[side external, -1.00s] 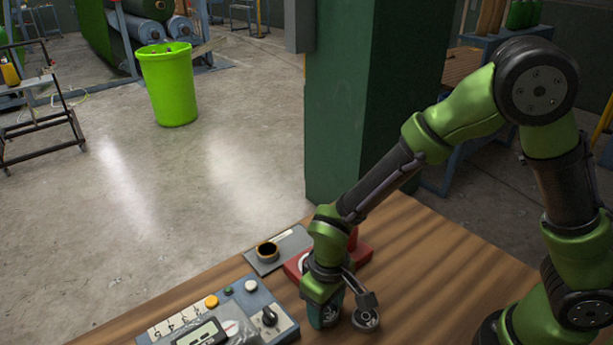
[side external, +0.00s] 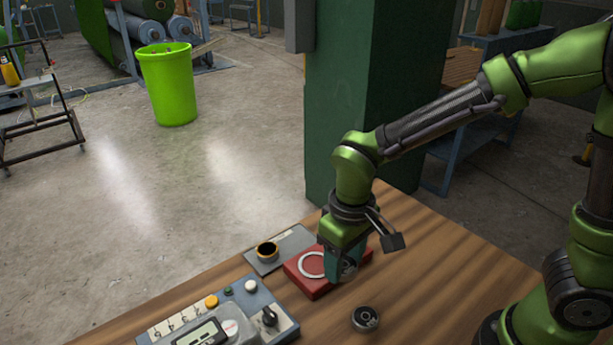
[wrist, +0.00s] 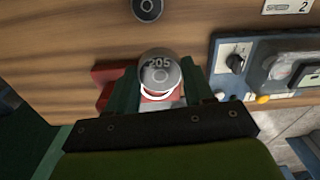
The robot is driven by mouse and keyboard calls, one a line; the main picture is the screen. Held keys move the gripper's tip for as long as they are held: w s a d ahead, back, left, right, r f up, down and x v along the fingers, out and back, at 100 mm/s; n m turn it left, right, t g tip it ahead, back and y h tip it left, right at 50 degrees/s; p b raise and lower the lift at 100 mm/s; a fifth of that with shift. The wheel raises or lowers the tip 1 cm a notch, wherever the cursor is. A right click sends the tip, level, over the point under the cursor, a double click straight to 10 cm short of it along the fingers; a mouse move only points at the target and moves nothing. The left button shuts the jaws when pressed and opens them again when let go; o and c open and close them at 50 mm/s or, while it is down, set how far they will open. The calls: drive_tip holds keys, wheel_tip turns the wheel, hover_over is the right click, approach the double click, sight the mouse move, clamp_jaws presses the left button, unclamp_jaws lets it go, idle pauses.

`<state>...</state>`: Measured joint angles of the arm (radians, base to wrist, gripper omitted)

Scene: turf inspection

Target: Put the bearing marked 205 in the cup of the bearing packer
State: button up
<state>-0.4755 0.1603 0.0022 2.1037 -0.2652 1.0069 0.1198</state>
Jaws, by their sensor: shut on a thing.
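The bearing marked 205 (wrist: 160,72) is held between the two green fingers of my gripper (wrist: 160,84), its number facing the wrist camera. In the side view my gripper (side external: 343,264) is shut on it, over the right part of a red block (side external: 308,284) with a white ring on top. The held bearing (side external: 349,268) is partly hidden by the fingers there. A grey plate behind the block carries a dark cup with a brass rim (side external: 267,250). I cannot tell for sure which of these belongs to the bearing packer.
Another dark bearing (side external: 366,318) lies on the wooden table, in front of the red block; it also shows in the wrist view (wrist: 148,9). A blue-grey control box (side external: 250,302) with buttons and a dial stands at the left. The table is bare to the right.

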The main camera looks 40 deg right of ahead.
drive_tip(key=s+d+f, duration=0.2)
drive_tip(key=s+d, duration=0.3)
drive_tip(key=d, duration=0.2)
hover_over(315, 265)
wheel_tip(315, 265, down, 2)
drive_tip(key=shift+n, duration=0.4)
drive_tip(key=shift+f, duration=1.75)
drive_tip(key=shift+f, duration=0.1)
